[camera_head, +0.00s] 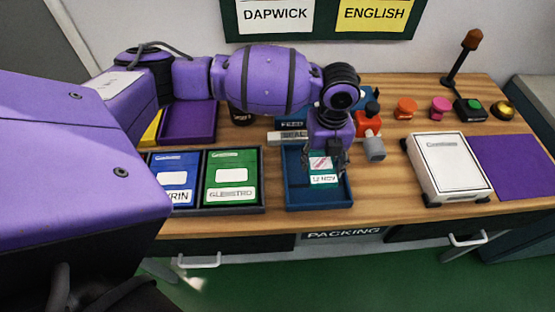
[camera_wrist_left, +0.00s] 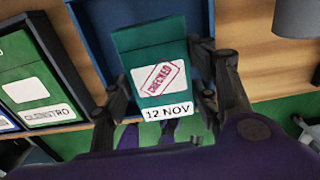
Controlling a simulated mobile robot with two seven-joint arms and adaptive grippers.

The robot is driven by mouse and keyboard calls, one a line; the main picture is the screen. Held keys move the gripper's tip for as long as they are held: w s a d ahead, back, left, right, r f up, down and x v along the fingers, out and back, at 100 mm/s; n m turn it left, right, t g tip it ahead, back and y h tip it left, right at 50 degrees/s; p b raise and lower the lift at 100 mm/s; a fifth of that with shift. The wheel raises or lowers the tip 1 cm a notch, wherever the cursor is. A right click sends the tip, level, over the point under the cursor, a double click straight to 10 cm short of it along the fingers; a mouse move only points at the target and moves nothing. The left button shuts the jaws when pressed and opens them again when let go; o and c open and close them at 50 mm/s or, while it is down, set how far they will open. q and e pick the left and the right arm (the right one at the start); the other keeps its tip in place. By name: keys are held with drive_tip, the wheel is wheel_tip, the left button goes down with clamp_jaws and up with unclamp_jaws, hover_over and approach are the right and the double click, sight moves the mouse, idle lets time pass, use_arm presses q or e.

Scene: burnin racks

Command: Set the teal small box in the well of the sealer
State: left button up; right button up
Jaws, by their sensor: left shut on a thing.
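The teal small box (camera_head: 319,152) carries a red-stamped CHECKED label and a 12 NOV label. My left gripper (camera_head: 326,166) points down from above and is shut on it. In the left wrist view the box (camera_wrist_left: 150,38) sits between the two fingers of the gripper (camera_wrist_left: 160,82). The blue sealer (camera_head: 319,205) has a SEAL plate behind its tray-like well. The box shows within the outline of the well; I cannot tell whether it touches the floor. The sealer wall (camera_wrist_left: 88,38) shows left of the box in the wrist view. My right gripper is not in view.
A dark rack (camera_head: 235,210) with blue and green boxes stands just left of the sealer. A red and grey device (camera_head: 369,135) is close on the right. Farther right are a white case (camera_head: 447,168) and a purple mat (camera_head: 515,165).

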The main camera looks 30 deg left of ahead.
sight(316, 168)
use_arm(q)
drive_tip(key=shift+a+f, duration=0.35)
drive_tip(key=shift+f, duration=0.05)
drive_tip(key=shift+w+a+f, duration=0.1)
drive_tip(key=shift+f, duration=0.75)
drive_tip(key=shift+w+a+f, duration=0.1)
drive_tip(key=shift+f, duration=0.75)
drive_tip(key=shift+s+f, duration=0.1)
drive_tip(key=o, duration=1.2)
wheel_tip(316, 168, up, 12)
drive_tip(key=shift+r, duration=0.15)
